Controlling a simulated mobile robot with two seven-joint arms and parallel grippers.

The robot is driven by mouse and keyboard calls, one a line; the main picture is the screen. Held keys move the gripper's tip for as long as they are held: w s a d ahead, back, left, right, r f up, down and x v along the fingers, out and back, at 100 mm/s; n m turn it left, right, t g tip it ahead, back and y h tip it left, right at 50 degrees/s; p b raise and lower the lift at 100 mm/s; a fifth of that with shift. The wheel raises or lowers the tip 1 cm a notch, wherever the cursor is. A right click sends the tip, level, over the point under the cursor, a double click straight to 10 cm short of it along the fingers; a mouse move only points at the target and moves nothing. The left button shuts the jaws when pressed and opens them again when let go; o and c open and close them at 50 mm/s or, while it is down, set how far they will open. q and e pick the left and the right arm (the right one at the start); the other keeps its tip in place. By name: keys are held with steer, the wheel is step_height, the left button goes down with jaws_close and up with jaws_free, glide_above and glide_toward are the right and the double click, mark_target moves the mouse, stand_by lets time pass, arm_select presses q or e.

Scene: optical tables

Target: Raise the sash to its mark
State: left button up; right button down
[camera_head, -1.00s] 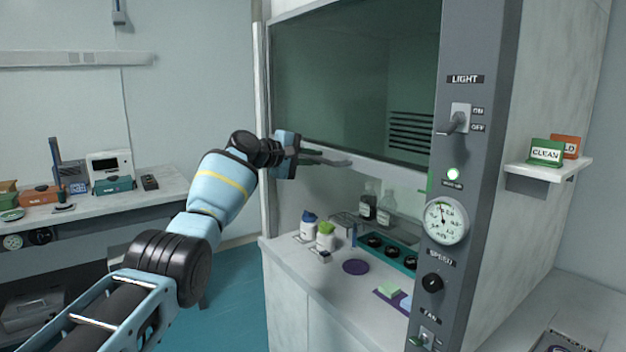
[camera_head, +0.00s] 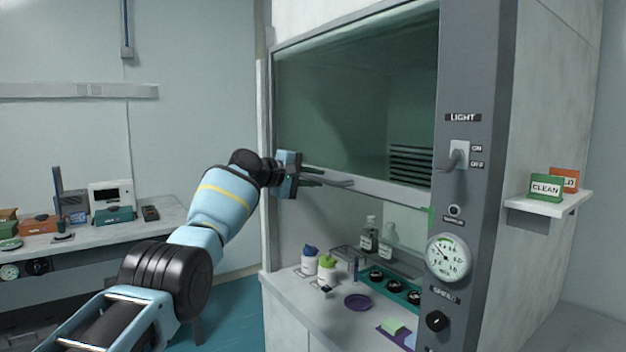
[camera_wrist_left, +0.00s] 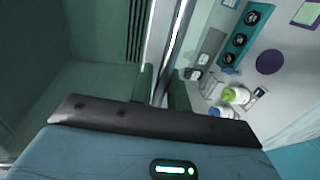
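The fume hood's sash (camera_head: 360,105) is a dark glass panel with a pale bottom rail (camera_head: 400,194). It is partly raised, with an open gap below it. A grey handle (camera_head: 338,183) runs along the rail. My left gripper (camera_head: 312,178) is at the rail's left part. In the left wrist view its two fingers (camera_wrist_left: 161,88) lie on either side of the bar and appear closed on it. A green mark (camera_head: 431,217) shows on the hood's right post, slightly below the level of the rail's right end. My right gripper is not in view.
Inside the hood stand bottles (camera_head: 370,236), capped jars (camera_head: 326,268), a teal tray (camera_head: 393,288) and a purple disc (camera_head: 357,302). The right post (camera_head: 478,70) carries a light switch, lamp, gauge (camera_head: 447,257) and knob. A side shelf (camera_head: 548,207) holds signs. A bench (camera_head: 120,228) stands left.

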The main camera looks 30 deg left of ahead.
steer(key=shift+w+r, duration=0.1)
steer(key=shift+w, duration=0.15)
